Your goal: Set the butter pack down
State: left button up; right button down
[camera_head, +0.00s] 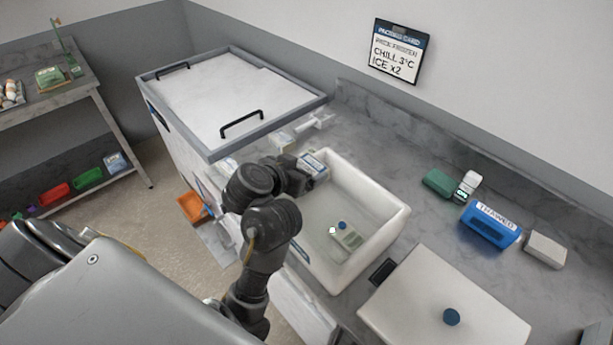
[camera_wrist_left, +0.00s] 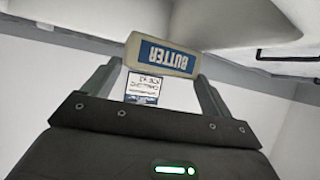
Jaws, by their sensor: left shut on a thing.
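The butter pack (camera_head: 316,164) is a small pale block with a blue label; its "BUTTER" lettering shows upside down in the left wrist view (camera_wrist_left: 163,56). My left gripper (camera_head: 304,172) is shut on it, with a finger at each side in the wrist view. In the head view the pack appears at the far left corner of an open white bin (camera_head: 396,222); I cannot tell its height above the rim. A small pale item with a blue knob or cap (camera_head: 346,236) lies in the bin. My right gripper is not in view.
A white lid (camera_head: 415,305) with a blue knob lies right of the bin. A grey-framed chest (camera_head: 225,100) with black handles stands at left. A blue "THAWED" block (camera_head: 490,226), a green item (camera_head: 437,182) and a pale block (camera_head: 545,250) sit on the counter. A sign (camera_head: 396,54) hangs behind.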

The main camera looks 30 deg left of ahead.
pick_arm(q)
jog(key=shift+s, duration=0.3)
jog(key=shift+w+a+f, duration=0.1)
jog(key=shift+f, duration=0.3)
jog(key=o, duration=1.1)
jog(key=shift+r, duration=0.1)
